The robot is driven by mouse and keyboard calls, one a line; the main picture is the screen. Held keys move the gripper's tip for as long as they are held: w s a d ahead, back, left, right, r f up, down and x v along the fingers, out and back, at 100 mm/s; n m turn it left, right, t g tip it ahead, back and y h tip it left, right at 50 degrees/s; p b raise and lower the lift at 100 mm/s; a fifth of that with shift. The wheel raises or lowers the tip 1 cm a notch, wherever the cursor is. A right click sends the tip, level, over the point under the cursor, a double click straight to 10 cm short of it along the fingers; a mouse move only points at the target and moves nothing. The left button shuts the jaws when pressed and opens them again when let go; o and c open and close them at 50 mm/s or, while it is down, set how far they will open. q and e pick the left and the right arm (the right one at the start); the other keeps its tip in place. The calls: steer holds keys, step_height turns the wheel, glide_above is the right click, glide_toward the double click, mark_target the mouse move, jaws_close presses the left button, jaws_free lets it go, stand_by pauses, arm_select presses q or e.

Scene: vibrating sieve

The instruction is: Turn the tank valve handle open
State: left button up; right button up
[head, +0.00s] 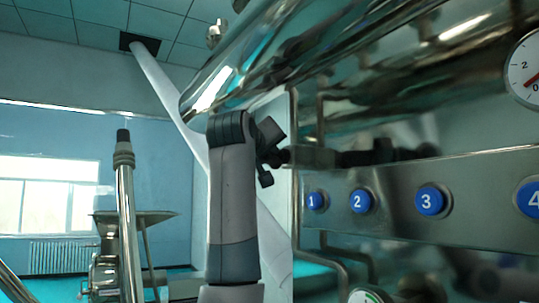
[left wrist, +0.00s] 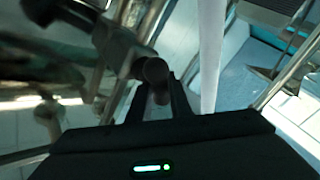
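My left gripper (head: 268,155) is at the end of my grey arm, beside the left end of the sieve's metal panel. A dark valve fitting with a black handle (head: 375,155) sits on a pipe in front of the panel, to the right of the gripper. In the left wrist view, the rounded end of a dark bar (left wrist: 155,70) shows between the two black fingers of the left gripper (left wrist: 162,98). It looks like part of the valve handle. I cannot tell whether the fingers touch it. My right gripper is not in view.
The panel (head: 390,190) carries numbered blue buttons. A large shiny tank or pipe (head: 330,65) slants overhead. A round gauge (head: 527,68) is at the upper right edge. A bent pipe (head: 325,245) runs below. Open room with a window lies to the left.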

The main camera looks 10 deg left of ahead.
arm_select(q)
jaws_close()
steer(key=m+t+b, duration=0.1)
steer(key=b, duration=0.1)
steer(key=shift+f+b, duration=0.25)
steer(key=shift+b, duration=0.05)
steer(key=m+t+h+b, duration=0.2)
steer(key=m+b, duration=0.1)
steer(key=b, duration=0.1)
steer(key=shift+m, duration=0.3)
steer(key=m+t+h+b, duration=0.1)
steer(key=m+h, duration=0.1)
steer(key=m, duration=0.1)
steer(key=shift+r+t+b, duration=0.15)
steer(key=shift+t+b, duration=0.15)
steer(key=shift+b, duration=0.1)
steer(key=shift+m+h, duration=0.7)
steer(key=shift+m, duration=0.3)
steer(key=shift+s+r, duration=0.1)
steer(key=o, duration=0.5)
jaws_free()
steer(key=shift+o, duration=0.2)
steer(key=shift+s, duration=0.1)
